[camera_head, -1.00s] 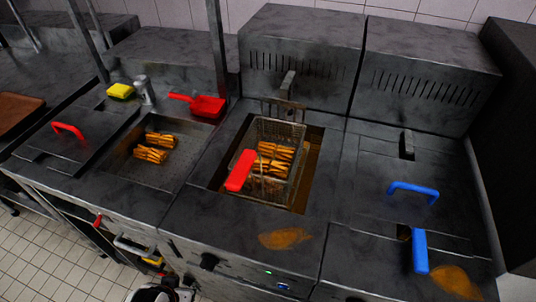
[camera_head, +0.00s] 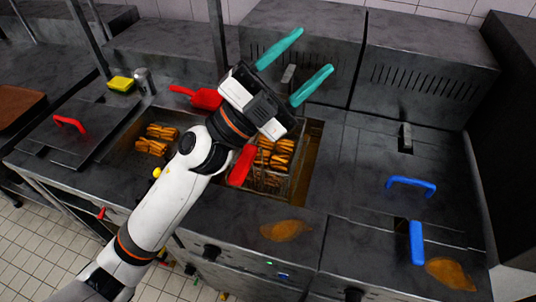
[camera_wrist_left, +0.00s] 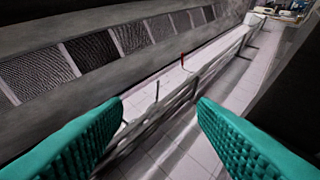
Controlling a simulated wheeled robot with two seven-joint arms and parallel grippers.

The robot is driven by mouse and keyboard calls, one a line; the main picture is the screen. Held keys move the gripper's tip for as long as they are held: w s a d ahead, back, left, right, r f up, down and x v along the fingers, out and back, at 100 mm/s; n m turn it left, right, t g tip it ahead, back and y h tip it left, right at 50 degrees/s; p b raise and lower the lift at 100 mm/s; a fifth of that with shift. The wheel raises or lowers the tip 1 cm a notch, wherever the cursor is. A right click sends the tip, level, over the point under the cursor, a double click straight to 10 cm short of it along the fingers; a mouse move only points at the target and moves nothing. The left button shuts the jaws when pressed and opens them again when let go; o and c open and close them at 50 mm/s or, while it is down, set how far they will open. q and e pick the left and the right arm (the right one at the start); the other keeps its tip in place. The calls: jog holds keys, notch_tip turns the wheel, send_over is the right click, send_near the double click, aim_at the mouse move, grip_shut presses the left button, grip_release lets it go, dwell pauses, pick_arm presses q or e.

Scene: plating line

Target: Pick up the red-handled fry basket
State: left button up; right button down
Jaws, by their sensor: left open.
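The fry basket (camera_head: 282,180) with fries in it sits in the fryer well at the middle of the head view. Its red handle (camera_head: 242,166) points toward the front left. My left gripper (camera_head: 296,66) is open and empty, with teal fingers spread above and behind the basket. The gripper and wrist hide the back part of the basket. In the left wrist view the two fingers (camera_wrist_left: 160,125) stand wide apart with nothing between them, and the basket does not show there. My right gripper is not in view.
A blue-handled basket (camera_head: 418,243) and a lid with a blue handle (camera_head: 410,184) are at the right. A yellow sponge (camera_head: 121,84) lies at the back left.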

pick_arm(q)
jog(key=s+d+m+g+y, duration=0.1)
jog(key=s+d+m+g, duration=0.3)
jog(key=m+g, duration=0.45)
jog(key=m+t+y, duration=0.2)
jog(key=m+y, duration=0.2)
jog(key=y, duration=2)
send_near(248, 151)
jog(key=shift+a+g+p, duration=0.2)
jog(key=shift+g+p, duration=0.05)
jog(key=shift+p, duration=0.1)
notch_tip(248, 151, down, 6)
jog(key=shift+r+p, duration=0.1)
jog(key=shift+p, duration=1.3)
jog(key=f+p, duration=0.1)
jog(key=f, duration=0.2)
jog(key=f+p, duration=0.1)
jog(key=f, duration=0.1)
jog(key=shift+w+d+p, duration=0.1)
jog(key=shift+w+p, duration=0.15)
jog(key=shift+p, duration=0.05)
jog(key=shift+f, duration=0.15)
grip_shut()
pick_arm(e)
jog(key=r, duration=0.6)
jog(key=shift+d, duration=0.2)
